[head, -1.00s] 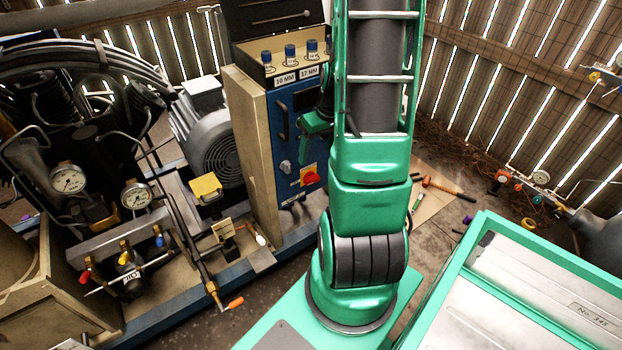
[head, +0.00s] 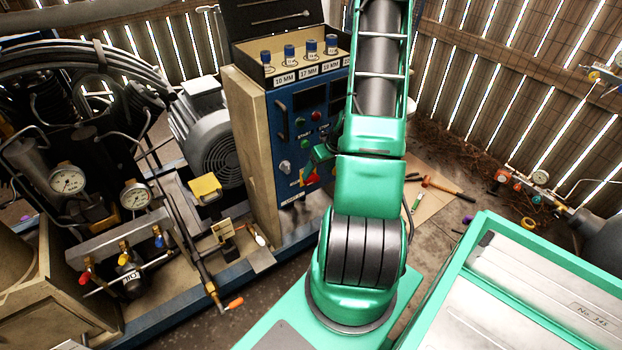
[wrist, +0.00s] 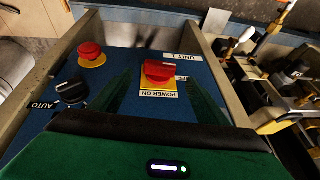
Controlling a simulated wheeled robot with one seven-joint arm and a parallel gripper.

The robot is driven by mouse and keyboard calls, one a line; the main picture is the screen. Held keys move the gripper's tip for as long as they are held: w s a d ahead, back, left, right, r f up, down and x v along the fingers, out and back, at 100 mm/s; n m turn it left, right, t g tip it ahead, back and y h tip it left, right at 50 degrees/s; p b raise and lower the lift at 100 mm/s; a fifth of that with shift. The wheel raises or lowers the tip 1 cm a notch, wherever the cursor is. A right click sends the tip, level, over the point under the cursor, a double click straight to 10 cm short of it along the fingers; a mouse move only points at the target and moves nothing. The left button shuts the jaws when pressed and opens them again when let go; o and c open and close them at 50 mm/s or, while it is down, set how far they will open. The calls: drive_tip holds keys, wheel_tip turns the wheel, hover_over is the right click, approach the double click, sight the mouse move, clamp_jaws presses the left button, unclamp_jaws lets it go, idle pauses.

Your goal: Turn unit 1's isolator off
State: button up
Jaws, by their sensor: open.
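Unit 1's isolator is a red rotary knob (wrist: 158,71) on a yellow plate, on a blue panel. In the wrist view it sits between my two green fingers, beside upside-down labels reading "UNIT 1" and "POWER ON". In the head view the isolator (head: 311,173) is partly covered by my gripper (head: 318,156), which is at the panel front. My gripper also shows in the wrist view (wrist: 160,82), open, with a finger on each side of the knob. I cannot tell whether the fingers touch it.
A red mushroom button (wrist: 91,53) and a black selector (wrist: 71,92) marked "AUTO" share the panel. Green and red buttons (head: 316,116) are higher up. An open tray of blue-topped sockets (head: 289,52) stands on the cabinet. Compressor pipes and gauges (head: 67,179) fill the left.

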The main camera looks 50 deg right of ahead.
sight(312, 178)
drive_tip(key=shift+x, duration=2.85)
drive_tip(key=shift+c, duration=0.4)
drive_tip(key=c, duration=1)
